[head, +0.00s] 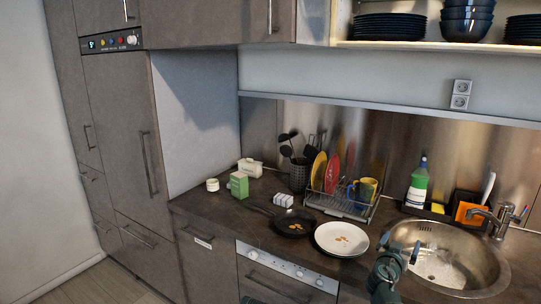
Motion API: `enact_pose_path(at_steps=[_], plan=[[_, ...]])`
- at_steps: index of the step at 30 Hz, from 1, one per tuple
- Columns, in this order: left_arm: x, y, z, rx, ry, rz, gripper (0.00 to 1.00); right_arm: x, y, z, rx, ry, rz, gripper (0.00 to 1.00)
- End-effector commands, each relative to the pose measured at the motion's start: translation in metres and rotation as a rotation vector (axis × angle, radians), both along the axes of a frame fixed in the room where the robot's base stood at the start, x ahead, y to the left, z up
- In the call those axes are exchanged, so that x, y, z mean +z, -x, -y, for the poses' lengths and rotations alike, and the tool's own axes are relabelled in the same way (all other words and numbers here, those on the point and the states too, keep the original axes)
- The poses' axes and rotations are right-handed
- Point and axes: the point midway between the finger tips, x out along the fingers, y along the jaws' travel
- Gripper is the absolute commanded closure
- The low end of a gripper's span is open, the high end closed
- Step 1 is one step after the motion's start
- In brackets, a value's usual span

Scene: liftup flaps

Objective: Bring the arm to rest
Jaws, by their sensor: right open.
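My right gripper (388,272) is in front of the counter's edge, at the left rim of the round sink. Its jaws are open and I see nothing between them. A small dark sliver at the bottom edge looks like part of my left arm or gripper; its jaws do not show. The wall cabinet (430,46) at the top right shows its inside, with dark plates (388,27) and bowls (467,20) on the shelf. Its flap is not in the picture.
The counter holds a pan (293,223), a white plate (341,239), a dish rack (340,205), a green box (238,185) and a soap bottle (417,187). The sink (480,262) and tap (500,215) are at right. Bare floor (105,285) shows at lower left.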

Motion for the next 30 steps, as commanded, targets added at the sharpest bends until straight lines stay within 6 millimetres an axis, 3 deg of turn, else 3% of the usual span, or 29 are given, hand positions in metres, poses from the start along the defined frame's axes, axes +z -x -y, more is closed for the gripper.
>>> enact_pose_path(at_steps=[7,11,16,21,25,30], plan=[[0.022,0.0,0.0,0.0,0.0,0.0,1.0,-0.025,0.028,-0.054,-0.053,-0.064,-0.228,0.0],[0.037,0.0,0.0,0.0,0.0,0.0,1.0,-0.054,0.059,-0.107,-0.028,-0.12,-0.473,0.0],[0.056,0.0,0.0,0.0,0.0,0.0,1.0,-0.096,0.124,-0.2,0.138,-0.184,-0.898,0.0],[0.069,0.0,0.0,0.0,0.0,0.0,1.0,-0.115,0.193,-0.279,0.385,-0.207,-1.25,0.0],[0.075,0.0,0.0,0.0,0.0,0.0,1.0,-0.118,0.235,-0.317,0.551,-0.208,-1.425,0.0],[0.077,0.0,0.0,0.001,0.0,0.0,1.0,-0.118,0.262,-0.34,0.669,-0.205,-1.533,0.0]])
